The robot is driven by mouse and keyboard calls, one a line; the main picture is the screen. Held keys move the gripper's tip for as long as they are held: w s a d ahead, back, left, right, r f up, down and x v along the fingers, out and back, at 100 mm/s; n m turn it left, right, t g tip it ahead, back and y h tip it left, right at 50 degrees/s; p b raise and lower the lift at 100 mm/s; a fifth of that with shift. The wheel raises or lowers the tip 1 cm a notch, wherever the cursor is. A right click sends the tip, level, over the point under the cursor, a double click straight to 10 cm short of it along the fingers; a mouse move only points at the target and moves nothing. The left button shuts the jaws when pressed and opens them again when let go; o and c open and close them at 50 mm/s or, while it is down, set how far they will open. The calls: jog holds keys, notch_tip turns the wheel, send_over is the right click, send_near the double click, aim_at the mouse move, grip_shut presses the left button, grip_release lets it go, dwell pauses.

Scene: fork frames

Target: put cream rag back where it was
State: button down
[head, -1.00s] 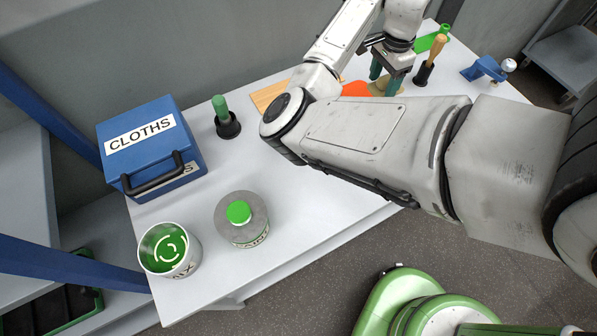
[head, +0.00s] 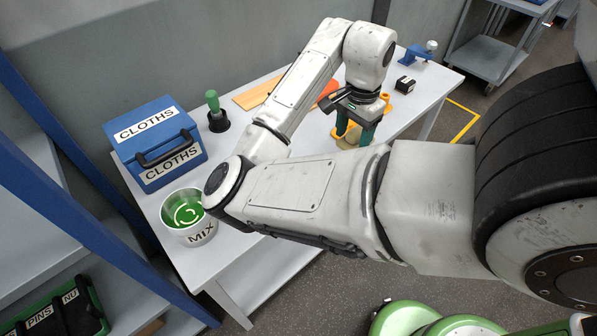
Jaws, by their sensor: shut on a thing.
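My gripper (head: 355,127) is at the right part of the white table, with its green fingers pointing down. It is shut on the cream rag (head: 352,136), which shows as a small tan patch between and below the fingertips. My forearm hides part of the rag's lower side, so I cannot tell whether it touches the table. A blue box labelled CLOTHS (head: 150,128) stands closed at the table's left end, its black handle in front.
A white MIX pot (head: 200,232), green inside, stands before the box. A green-handled tool (head: 213,108) stands behind. An orange board (head: 258,95) lies at the back. A small black block (head: 405,84) and blue clamp (head: 418,54) are at the far right.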

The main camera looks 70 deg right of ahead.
jog(key=w+f, duration=0.2)
jog(key=w, duration=0.2)
jog(key=w+f+b, duration=0.1)
jog(key=w+f, duration=0.2)
jog(key=w, duration=0.1)
jog(key=w+f, duration=0.3)
jog(key=shift+w, duration=0.4)
jog(key=shift+w+f, duration=0.35)
jog(key=shift+f, duration=0.15)
jog(key=shift+w+d+f, duration=0.1)
jog(key=shift+w+f, duration=0.1)
jog(key=shift+f, duration=1.55)
jog(key=shift+f, duration=0.15)
jog(key=shift+c, duration=1.1)
grip_release()
